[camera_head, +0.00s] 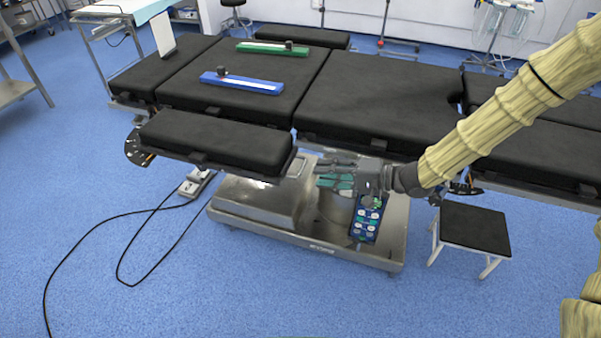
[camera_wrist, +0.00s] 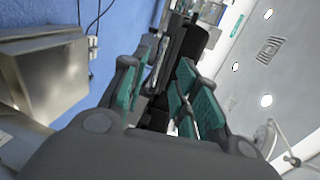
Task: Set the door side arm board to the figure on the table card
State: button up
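A long black arm board (camera_head: 215,140) sticks out along the near side of the operating table (camera_head: 370,100). A dark dial plate with a scale (camera_head: 135,148) sits at its left end. Another black arm board (camera_head: 300,36) lies on the far side; which one is the door side I cannot tell. A white card (camera_head: 162,34) stands on the table's left end, its figure unreadable. My gripper (camera_head: 328,178) is just right of the near board's right end, apart from it. In the wrist view its green-padded fingers (camera_wrist: 155,95) are spread with nothing held, a black padded part beyond them.
A blue hand control (camera_head: 367,222) hangs below my gripper. A stool (camera_head: 475,230) stands at right. Cables cross the open floor at left.

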aim_at(301, 170)
jog(key=x, duration=0.7)
jog(key=shift+w+a+b, duration=0.1)
jog(key=shift+a+b, duration=0.05)
jog(key=shift+b, duration=0.2)
jog(key=shift+c, duration=0.3)
jog(key=shift+f, duration=0.1)
grip_shut()
